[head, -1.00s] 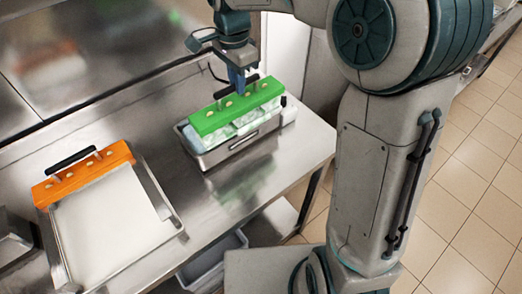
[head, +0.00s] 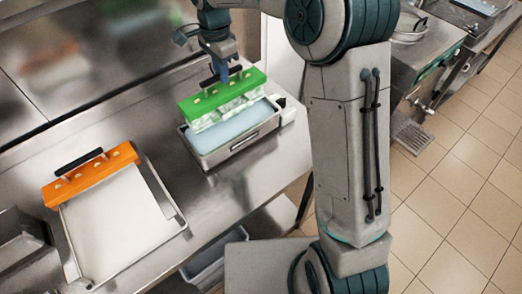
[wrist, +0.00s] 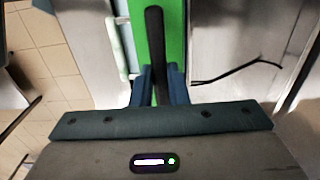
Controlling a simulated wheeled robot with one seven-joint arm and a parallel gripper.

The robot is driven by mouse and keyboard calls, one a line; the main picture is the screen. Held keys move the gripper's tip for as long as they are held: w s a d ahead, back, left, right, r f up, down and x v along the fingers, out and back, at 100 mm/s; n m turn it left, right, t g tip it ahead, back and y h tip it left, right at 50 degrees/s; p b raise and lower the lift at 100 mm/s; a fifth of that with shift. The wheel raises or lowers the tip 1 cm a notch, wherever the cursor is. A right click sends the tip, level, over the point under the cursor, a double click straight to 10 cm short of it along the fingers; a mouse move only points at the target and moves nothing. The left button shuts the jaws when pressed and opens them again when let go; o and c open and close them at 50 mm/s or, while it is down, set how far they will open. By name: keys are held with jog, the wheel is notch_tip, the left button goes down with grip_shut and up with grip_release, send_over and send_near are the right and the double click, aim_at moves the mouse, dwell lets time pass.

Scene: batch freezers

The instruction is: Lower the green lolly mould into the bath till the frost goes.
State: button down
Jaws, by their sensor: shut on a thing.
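The green lolly mould (head: 222,95) hangs level above the bath (head: 240,147), a steel tub holding pale blue liquid. Whitish, frosted-looking pockets show under its green top, over the back part of the bath, and appear clear of the liquid. My gripper (head: 222,76) is above the mould, shut on its black handle. In the wrist view, the blue fingers of my gripper (wrist: 160,86) sit on both sides of the black handle (wrist: 154,40), with the green top (wrist: 174,48) beneath. The pockets' far side is hidden.
An orange mould (head: 90,174) with a black handle rests at the back of a pale tray (head: 125,225) on the left of the steel counter (head: 225,190). A grey bin (head: 212,262) stands below the counter. A white block (head: 287,108) sits at the bath's right end.

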aim_at(229, 103)
jog(key=shift+w+f+b, duration=0.1)
jog(key=shift+f+b, duration=0.2)
dwell(1.3)
jog(key=shift+f+b, duration=3.35)
jog(key=shift+f, duration=1.5)
dwell(1.5)
